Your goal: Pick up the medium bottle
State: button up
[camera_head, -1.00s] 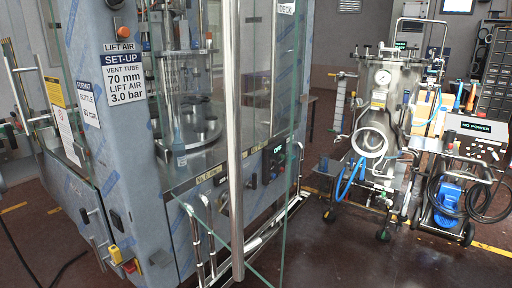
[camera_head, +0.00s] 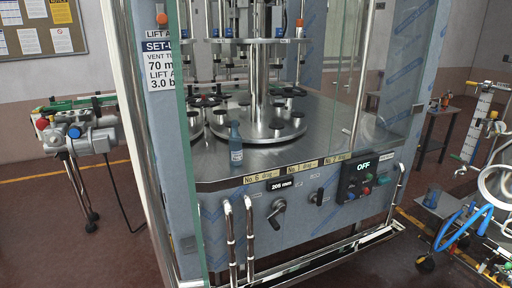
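A small blue translucent bottle (camera_head: 235,146) stands upright on the metal deck (camera_head: 212,171) of the filling machine, near its front left edge. It is beside the round turntable (camera_head: 270,139), at its front left. No other bottle is clearly seen on the deck, so I cannot compare its size. My gripper is not in view.
A glass door edge (camera_head: 192,150) and a metal post (camera_head: 147,150) stand left of the bottle. Vertical rails (camera_head: 231,235) rise before the front panel. A control box reading OFF (camera_head: 364,175) is on the right. A wheeled rig with blue hoses (camera_head: 462,232) is at far right.

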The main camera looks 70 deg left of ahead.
aim_at(235, 139)
jog(key=i+j+u, duration=0.1)
jog(key=i+u, duration=0.65)
jog(key=u, duration=0.15)
jog(key=i+l+u, duration=0.2)
jog(key=i+u, duration=0.3)
jog(key=i+j+u, duration=0.15)
jog(key=u, duration=0.35)
jog(key=i+u, duration=0.65)
jog(key=u, duration=0.3)
jog(key=i+j+u, duration=0.1)
jog(key=i, duration=0.4)
jog(key=i+j+u, duration=0.1)
jog(key=i, duration=0.4)
jog(key=j, duration=0.1)
